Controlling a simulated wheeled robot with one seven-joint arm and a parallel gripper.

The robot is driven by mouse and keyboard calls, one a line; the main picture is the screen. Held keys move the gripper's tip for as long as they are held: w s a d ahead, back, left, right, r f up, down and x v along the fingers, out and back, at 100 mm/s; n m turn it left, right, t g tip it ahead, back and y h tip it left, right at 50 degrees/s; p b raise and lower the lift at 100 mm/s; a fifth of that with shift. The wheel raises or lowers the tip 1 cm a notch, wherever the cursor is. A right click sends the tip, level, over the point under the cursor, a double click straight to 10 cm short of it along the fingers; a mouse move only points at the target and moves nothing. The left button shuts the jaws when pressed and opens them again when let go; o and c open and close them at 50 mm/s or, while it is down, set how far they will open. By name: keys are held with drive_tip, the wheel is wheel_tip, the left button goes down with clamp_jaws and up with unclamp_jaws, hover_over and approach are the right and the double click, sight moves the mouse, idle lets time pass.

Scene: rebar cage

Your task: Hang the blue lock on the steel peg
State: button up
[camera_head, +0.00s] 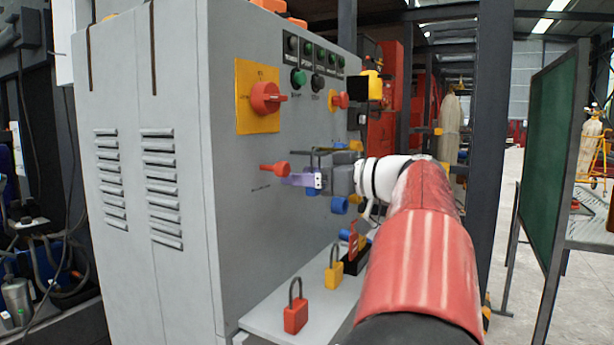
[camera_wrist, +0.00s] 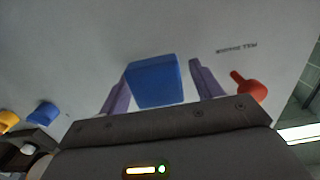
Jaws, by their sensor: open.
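A blue block, apparently the blue lock (camera_wrist: 155,82), is between the two purple fingers of my gripper (camera_wrist: 160,66) in the wrist view. A clear gap shows between it and the right finger; its shackle is hidden. In the head view my gripper (camera_head: 304,168) reaches left to the face of the grey cabinet, below the large red rotary switch. The fingers are apart. The lock is mostly hidden there, and I cannot tell whether it hangs on anything. I cannot make out the steel peg in either view.
A red handle (camera_head: 275,169) is close left of my fingers and also shows in the wrist view (camera_wrist: 250,88). A red padlock (camera_head: 295,316) and a yellow padlock (camera_head: 334,276) stand on the shelf (camera_head: 262,322) below. A yellow-backed red switch (camera_head: 265,98) sits above.

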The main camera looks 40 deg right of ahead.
drive_tip(key=v, duration=0.7)
drive_tip(key=shift+s+d, duration=0.2)
drive_tip(key=shift+s, duration=0.15)
